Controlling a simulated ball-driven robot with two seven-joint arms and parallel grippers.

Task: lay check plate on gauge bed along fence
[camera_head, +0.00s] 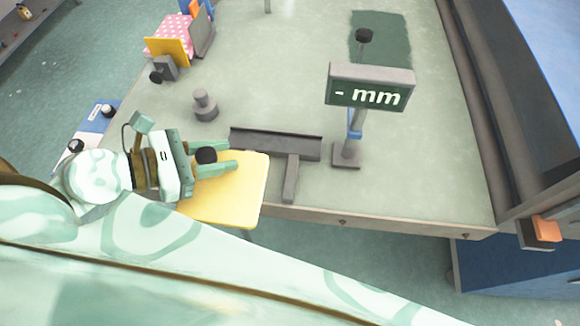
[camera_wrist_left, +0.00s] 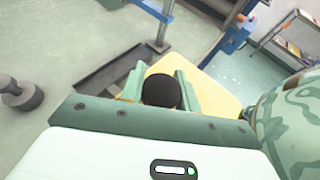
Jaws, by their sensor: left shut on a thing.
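The check plate (camera_head: 250,185) is a flat yellow plate with a black knob (camera_head: 206,155). My left gripper (camera_head: 232,154) is shut on it, with the knob between the fingers. In the head view the plate is at the table's front edge, just in front of the left part of the dark gauge bed (camera_head: 265,146). I cannot tell whether it touches the bed. The fence (camera_head: 285,133) is the raised rear edge of the bed. The left wrist view also shows the plate (camera_wrist_left: 218,92) and part of the bed (camera_wrist_left: 105,72). My right gripper is not in view.
A display reading "- mm" (camera_head: 370,88) stands on a post right of the bed. A grey knobbed weight (camera_head: 205,105) is behind and left of the bed. A pink dotted block (camera_head: 168,32) sits at the back left.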

